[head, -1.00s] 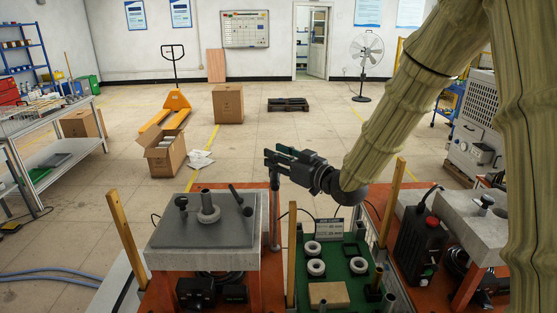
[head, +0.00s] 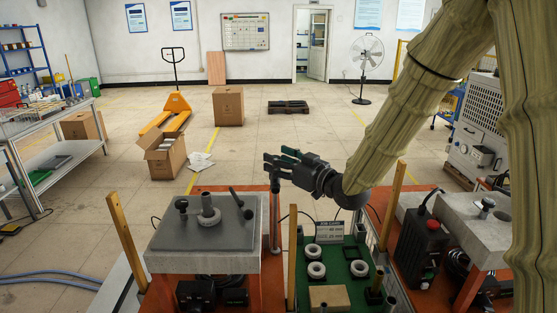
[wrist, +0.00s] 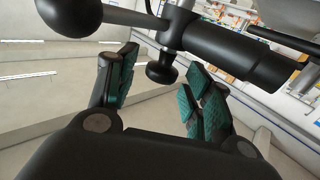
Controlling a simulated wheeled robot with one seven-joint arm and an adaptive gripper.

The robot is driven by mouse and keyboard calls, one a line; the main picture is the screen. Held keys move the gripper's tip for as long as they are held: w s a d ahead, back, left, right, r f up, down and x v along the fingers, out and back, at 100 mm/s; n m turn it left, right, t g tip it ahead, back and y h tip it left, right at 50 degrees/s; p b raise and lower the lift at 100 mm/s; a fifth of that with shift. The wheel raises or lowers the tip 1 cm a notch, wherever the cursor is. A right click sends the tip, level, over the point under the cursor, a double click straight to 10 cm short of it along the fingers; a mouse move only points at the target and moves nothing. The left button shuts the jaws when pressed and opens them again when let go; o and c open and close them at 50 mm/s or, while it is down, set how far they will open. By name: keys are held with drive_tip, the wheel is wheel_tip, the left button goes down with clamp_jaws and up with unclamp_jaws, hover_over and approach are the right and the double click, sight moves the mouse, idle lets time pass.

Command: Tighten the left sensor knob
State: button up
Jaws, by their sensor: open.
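My gripper (head: 281,165) is open and empty in the head view. It points left, at the top of a slim grey post (head: 275,222) between the left station and the green board. In the wrist view my gripper (wrist: 160,92) shows two spread fingers with green pads. A small black knob (wrist: 161,69) shows between and just beyond the fingertips, with no visible contact. It sits below a thick black cylinder (wrist: 235,55), beside a grey rod. I take this as the left sensor knob; in the head view my gripper hides that area.
A grey plate (head: 166,237) left of the post carries a ring (head: 209,216), a black knob (head: 182,204) and a slanted rod. Wooden posts (head: 292,260) stand near. A rounded black end (wrist: 70,12) shows at the upper left of the wrist view.

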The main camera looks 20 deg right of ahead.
drive_tip(key=v, duration=1.1)
drive_tip(key=shift+s+d, duration=0.15)
drive_tip(key=shift+s, duration=0.05)
